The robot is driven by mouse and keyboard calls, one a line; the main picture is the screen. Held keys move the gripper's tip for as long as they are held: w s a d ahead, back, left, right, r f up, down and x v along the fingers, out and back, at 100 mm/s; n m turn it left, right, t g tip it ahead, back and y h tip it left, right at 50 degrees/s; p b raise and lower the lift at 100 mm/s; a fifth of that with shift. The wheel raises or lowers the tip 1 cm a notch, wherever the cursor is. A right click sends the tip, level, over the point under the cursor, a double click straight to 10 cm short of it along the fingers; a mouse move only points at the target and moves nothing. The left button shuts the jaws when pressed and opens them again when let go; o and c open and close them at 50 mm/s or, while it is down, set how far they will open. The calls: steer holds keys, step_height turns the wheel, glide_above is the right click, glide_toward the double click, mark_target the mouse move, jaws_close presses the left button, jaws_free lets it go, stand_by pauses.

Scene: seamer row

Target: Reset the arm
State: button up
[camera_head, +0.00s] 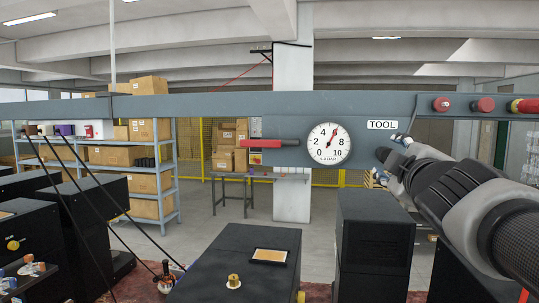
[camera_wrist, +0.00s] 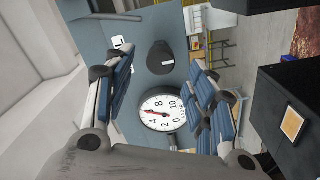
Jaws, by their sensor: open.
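My arm reaches in from the right in the head view. My gripper (camera_head: 393,155) is at the grey-blue overhead beam (camera_head: 220,118), just below the TOOL label (camera_head: 382,125). In the wrist view my gripper (camera_wrist: 160,68) has its two fingers spread apart, with nothing held between them. A black rounded part (camera_wrist: 160,57) on the beam shows between the fingertips; I cannot tell whether the fingers touch anything. The round white gauge (camera_head: 329,144) is left of my gripper, and it also shows low between the fingers in the wrist view (camera_wrist: 162,109).
A red handle (camera_head: 262,144) sticks out left of the gauge. Red knobs (camera_head: 482,104) sit on the beam's right end. Black machine cabinets (camera_head: 235,262) stand below. A shelf with boxes (camera_head: 150,170) is at the back left. Open floor lies behind the cabinets.

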steer(key=shift+s+a, duration=0.1)
steer(key=shift+s, duration=0.3)
steer(key=shift+f, duration=0.1)
steer(key=s+a+f+m+g+y+b, duration=0.1)
steer(key=s+a+f+m+g+b, duration=0.2)
steer(key=s+f, duration=0.6)
steer(key=s+a+f+m+g+y+b, duration=0.2)
steer(key=s+a+f+g, duration=0.3)
steer(key=f, duration=1.6)
steer(key=s+a+f+m+g+y+b, duration=0.2)
steer(key=s+a+f+m+g+b, duration=0.2)
steer(key=s+f, duration=0.9)
steer(key=a+f+b, duration=0.1)
steer(key=a+f, duration=0.1)
steer(key=a, duration=0.1)
steer(key=shift+f+m+g, duration=0.25)
steer(key=shift+m+g, duration=0.05)
steer(key=shift+g, duration=0.1)
